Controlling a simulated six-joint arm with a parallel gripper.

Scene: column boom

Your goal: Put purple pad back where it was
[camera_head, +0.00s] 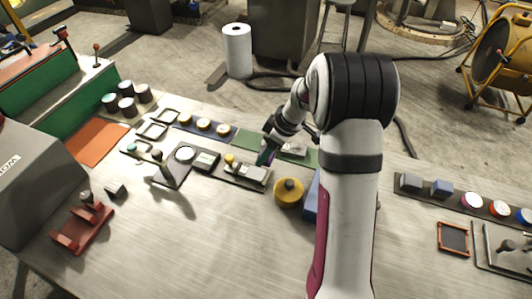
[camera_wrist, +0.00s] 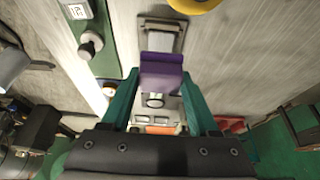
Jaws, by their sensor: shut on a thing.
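The purple pad (camera_wrist: 162,76) shows in the wrist view, between the two teal fingers of my gripper (camera_wrist: 161,84). The gripper is shut on it. In the head view my gripper (camera_head: 265,156) is over the workbench, at the far end of a dark tray (camera_head: 233,177) that bears a pale grey block (camera_head: 254,173). The pad is mostly hidden by the fingers there. In the wrist view a grey fixture (camera_wrist: 163,36) shows just beyond the pad; I cannot tell whether the pad touches it.
A yellow round knob (camera_head: 288,192) and a blue block (camera_head: 312,196) stand right of the tray. A green mat (camera_head: 247,140) lies behind it. A dark square plate with a white disc (camera_head: 184,154) is to the left. The bench's front middle is clear.

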